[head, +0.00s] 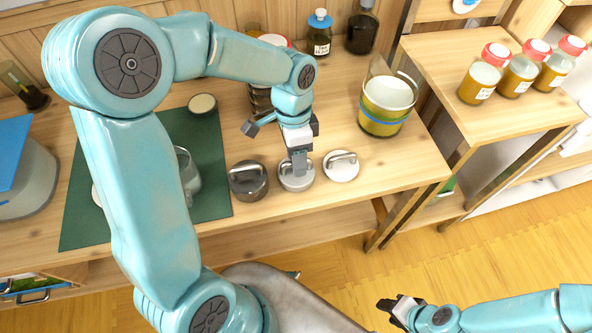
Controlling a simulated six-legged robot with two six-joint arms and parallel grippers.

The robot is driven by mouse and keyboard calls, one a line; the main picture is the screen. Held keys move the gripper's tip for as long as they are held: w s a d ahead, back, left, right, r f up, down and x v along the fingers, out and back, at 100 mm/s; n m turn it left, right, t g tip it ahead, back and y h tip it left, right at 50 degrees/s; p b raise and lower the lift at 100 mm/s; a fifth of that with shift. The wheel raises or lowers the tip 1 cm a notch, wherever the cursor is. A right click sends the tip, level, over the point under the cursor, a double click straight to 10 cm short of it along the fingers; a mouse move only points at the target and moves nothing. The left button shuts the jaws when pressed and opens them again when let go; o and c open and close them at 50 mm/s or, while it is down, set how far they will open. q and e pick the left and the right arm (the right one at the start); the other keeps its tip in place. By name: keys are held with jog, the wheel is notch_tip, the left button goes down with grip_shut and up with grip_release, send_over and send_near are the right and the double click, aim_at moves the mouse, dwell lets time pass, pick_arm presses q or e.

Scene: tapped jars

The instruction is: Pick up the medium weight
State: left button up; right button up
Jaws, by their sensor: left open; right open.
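Three round weights with bar handles stand in a row near the table's front edge: a dark one (248,184), a mid-grey one (297,181) and a pale one (341,169). The mid-grey one is in the middle of the row. My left gripper (299,164) is open and points down at the mid-grey weight, partly hiding its handle. I cannot tell whether the fingers touch it. My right gripper (400,306) is open and empty, low over the floor, away from the table.
A green mat (85,225) lies left of the weights, with a glass jar (187,172) partly behind my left arm. A stacked tub (388,97) stands behind the pale weight. Several red-lidded jars (520,72) stand on the right-hand shelf. A blue-topped container (25,180) is far left.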

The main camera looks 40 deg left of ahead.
pick_arm(q)
jog(key=shift+f, duration=0.1)
grip_shut()
dwell(1.4)
